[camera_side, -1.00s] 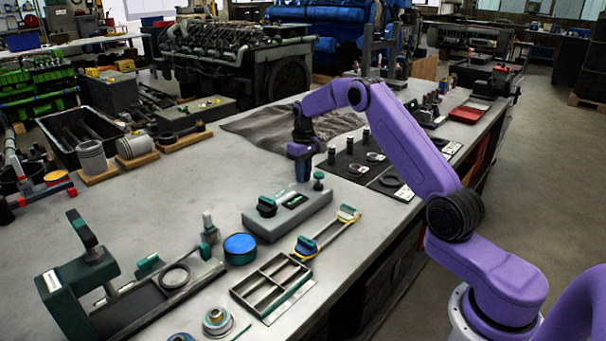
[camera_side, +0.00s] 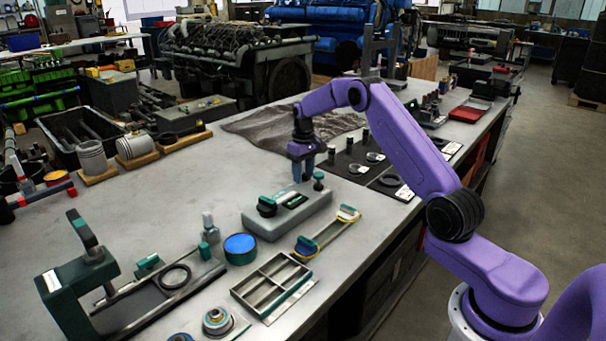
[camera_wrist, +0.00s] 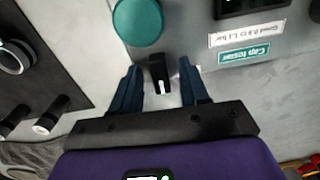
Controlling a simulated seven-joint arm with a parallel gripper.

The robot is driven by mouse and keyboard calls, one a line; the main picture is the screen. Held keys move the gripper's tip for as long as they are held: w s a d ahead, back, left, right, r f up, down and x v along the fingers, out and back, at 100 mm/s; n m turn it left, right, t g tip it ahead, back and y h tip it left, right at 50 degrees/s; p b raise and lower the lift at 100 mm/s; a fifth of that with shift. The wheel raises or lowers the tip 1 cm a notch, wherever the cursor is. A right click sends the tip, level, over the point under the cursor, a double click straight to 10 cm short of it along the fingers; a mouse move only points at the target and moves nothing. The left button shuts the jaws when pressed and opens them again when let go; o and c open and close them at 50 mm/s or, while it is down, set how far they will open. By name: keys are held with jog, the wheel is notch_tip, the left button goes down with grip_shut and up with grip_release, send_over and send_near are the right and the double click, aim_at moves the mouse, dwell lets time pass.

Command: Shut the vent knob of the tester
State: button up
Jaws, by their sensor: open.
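The tester (camera_side: 262,224) is a grey box on the bench, with a dark display and teal-topped knobs in the side view. In the wrist view its grey top (camera_wrist: 195,25) carries a "Cap tester" label and a round teal knob (camera_wrist: 138,21). A small black knob with a white line (camera_wrist: 157,74), apparently the vent knob, stands beside the teal one; its line runs roughly up and down the picture. My gripper (camera_side: 302,178) is over the tester's far end, pointing down. In the wrist view my gripper (camera_wrist: 160,78) is open, with the black knob between its fingers, no contact visible.
A dark mat with small parts (camera_side: 355,160) lies close behind my gripper.

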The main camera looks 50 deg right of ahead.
jog(key=shift+r, duration=2.75)
jog(key=shift+r, duration=0.1)
notch_tip(320, 180, up, 4)
jog(key=shift+f, duration=0.1)
